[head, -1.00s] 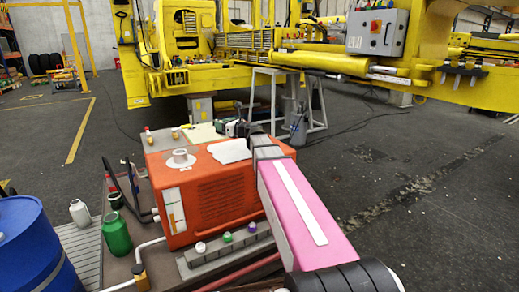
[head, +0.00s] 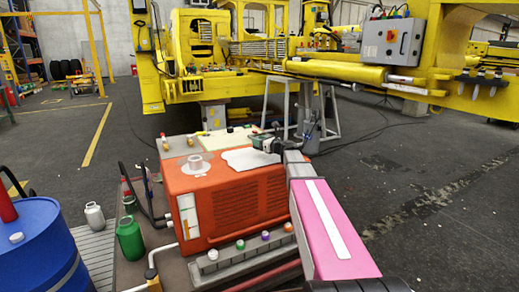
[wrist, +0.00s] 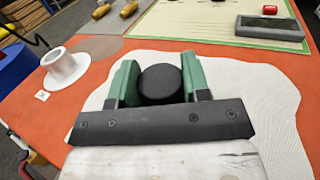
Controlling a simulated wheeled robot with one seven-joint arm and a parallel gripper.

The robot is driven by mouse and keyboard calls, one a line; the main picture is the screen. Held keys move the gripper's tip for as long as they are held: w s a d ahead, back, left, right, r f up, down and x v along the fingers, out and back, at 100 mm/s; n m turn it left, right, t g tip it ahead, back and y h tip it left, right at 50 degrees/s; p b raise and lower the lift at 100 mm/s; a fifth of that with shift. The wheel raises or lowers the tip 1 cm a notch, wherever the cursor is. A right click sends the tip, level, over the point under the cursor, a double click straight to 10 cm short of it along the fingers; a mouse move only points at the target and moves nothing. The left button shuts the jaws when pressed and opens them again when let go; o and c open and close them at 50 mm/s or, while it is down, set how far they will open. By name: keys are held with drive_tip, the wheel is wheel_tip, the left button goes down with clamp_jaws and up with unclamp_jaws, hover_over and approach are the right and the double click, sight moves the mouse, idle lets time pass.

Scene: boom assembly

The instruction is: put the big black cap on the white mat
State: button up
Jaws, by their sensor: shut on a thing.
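The big black cap (wrist: 160,84) is between the two green fingers of my gripper (wrist: 155,82), which is shut on it. The white mat (wrist: 265,100) is a flat, wavy-edged sheet on top of the orange box. My gripper and the cap are over the mat, near its far edge in the wrist view. I cannot tell whether the cap touches the mat. In the head view, the mat (head: 247,159) shows left of my arm, with my gripper (head: 264,143) at its far right side; the cap is not clear there.
A white flanged spool (wrist: 66,66) stands left of the mat on the orange box (head: 235,205). A cream board (wrist: 225,20) with a grey tray (wrist: 272,28) lies beyond. Several small coloured caps sit on a grey rail (head: 245,259) in front. A blue drum (head: 40,250) stands left.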

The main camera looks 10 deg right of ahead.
drive_tip(key=shift+f, duration=1.8)
drive_tip(key=shift+f, duration=0.15)
drive_tip(key=o, duration=1)
drive_tip(key=shift+s+r, duration=0.15)
drive_tip(key=shift+r, duration=0.05)
drive_tip(key=v, duration=1.1)
drive_tip(key=shift+s+d, duration=0.25)
drive_tip(key=shift+d, duration=0.05)
